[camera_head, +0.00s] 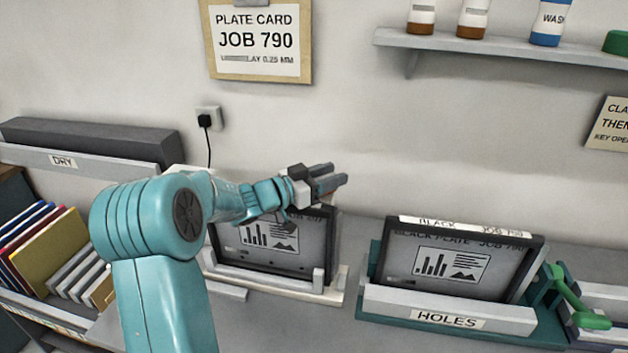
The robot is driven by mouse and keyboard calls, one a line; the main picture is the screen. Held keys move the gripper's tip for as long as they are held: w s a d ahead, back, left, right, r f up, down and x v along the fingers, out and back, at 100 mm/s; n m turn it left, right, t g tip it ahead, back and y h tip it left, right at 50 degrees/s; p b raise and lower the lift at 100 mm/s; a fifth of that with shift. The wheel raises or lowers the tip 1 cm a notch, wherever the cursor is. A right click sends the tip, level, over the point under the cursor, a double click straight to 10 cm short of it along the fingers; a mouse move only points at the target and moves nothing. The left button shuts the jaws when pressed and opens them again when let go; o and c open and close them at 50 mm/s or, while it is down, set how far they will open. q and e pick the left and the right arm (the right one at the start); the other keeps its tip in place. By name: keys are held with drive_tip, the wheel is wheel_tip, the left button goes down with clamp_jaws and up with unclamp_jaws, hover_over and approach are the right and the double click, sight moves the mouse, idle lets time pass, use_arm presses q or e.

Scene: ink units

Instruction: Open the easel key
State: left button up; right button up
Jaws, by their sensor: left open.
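A green easel (366,317) stands at the right, with a white front ledge labelled HOLES. It holds a dark-framed plate (462,265) marked BLACK PLATE JOB 790. A bright green lever, which looks like the easel key (568,294), slants down and right at the easel's right side. My left gripper (328,178) is open and empty, in front of the wall and above a second plate. It is well to the left of the green lever, touching neither it nor the green easel. My right gripper is not in view.
A pale easel (333,294) with another framed plate (262,245) stands behind and below my left forearm. A grey bar labelled DRY and upright coloured boards (48,249) are at the left. A bottle shelf (500,45) hangs at the upper right. A gap separates the two easels.

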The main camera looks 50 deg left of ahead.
use_arm(q)
drive_tip(key=s+a+b, duration=0.1)
drive_tip(key=s+b, duration=0.3)
drive_tip(key=s, duration=1.1)
drive_tip(key=shift+s+a, duration=0.15)
drive_tip(key=shift+s, duration=0.1)
